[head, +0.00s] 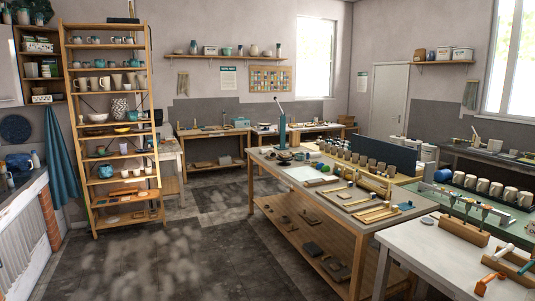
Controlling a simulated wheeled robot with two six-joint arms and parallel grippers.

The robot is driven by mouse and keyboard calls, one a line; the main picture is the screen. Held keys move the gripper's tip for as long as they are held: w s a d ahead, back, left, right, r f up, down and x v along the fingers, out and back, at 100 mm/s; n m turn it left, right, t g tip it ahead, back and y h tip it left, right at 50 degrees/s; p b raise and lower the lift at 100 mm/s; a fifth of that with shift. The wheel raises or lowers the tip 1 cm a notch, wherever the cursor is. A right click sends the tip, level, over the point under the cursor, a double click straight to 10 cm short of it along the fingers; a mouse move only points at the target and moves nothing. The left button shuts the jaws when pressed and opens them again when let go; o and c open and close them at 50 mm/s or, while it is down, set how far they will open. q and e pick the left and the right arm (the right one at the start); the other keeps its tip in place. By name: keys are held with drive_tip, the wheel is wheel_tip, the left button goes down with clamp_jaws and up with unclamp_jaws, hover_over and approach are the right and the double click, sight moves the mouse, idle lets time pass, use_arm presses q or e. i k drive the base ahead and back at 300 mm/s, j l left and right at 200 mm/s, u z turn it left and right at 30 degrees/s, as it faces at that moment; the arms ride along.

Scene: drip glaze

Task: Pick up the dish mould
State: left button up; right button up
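I cannot make out for certain which thing is the dish mould; the small things on the tables are too small to tell. A long wooden worktable (268,164) stands right of the middle, with boards, tools and a row of cups on top. Several dark flat blocks lie on its lower shelf (290,232); I cannot tell what they are. Neither of my grippers shows in the head view.
A tall wooden rack (152,150) of pottery stands at the left. A white-topped table (425,262) with tools is at the front right, beside a green surface (452,199) with several mugs. The dark floor (190,262) between rack and worktable is clear.

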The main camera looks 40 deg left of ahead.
sight(262, 152)
drive_tip(key=i+j+u, duration=0.35)
drive_tip(key=j, duration=0.15)
drive_tip(key=i+j+u, duration=0.85)
drive_tip(key=i+u, duration=0.15)
drive_tip(key=i, duration=0.3)
drive_tip(key=i+j+u, duration=0.1)
drive_tip(key=i+u, duration=0.25)
drive_tip(key=i, duration=2)
drive_tip(key=i+z, duration=0.2)
drive_tip(key=i, duration=0.25)
drive_tip(key=i+j+z, duration=0.2)
drive_tip(key=i, duration=0.25)
drive_tip(key=i+j+z, duration=0.2)
drive_tip(key=i, duration=0.2)
drive_tip(key=i+j+z, duration=0.2)
drive_tip(key=z, duration=0.2)
drive_tip(key=i+j+z, duration=0.65)
drive_tip(key=z, duration=0.2)
drive_tip(key=i+j+z, duration=0.15)
drive_tip(key=j+z, duration=0.25)
drive_tip(key=i+j+z, duration=0.1)
drive_tip(key=j+z, duration=0.2)
drive_tip(key=j, duration=0.4)
drive_tip(key=i, duration=0.25)
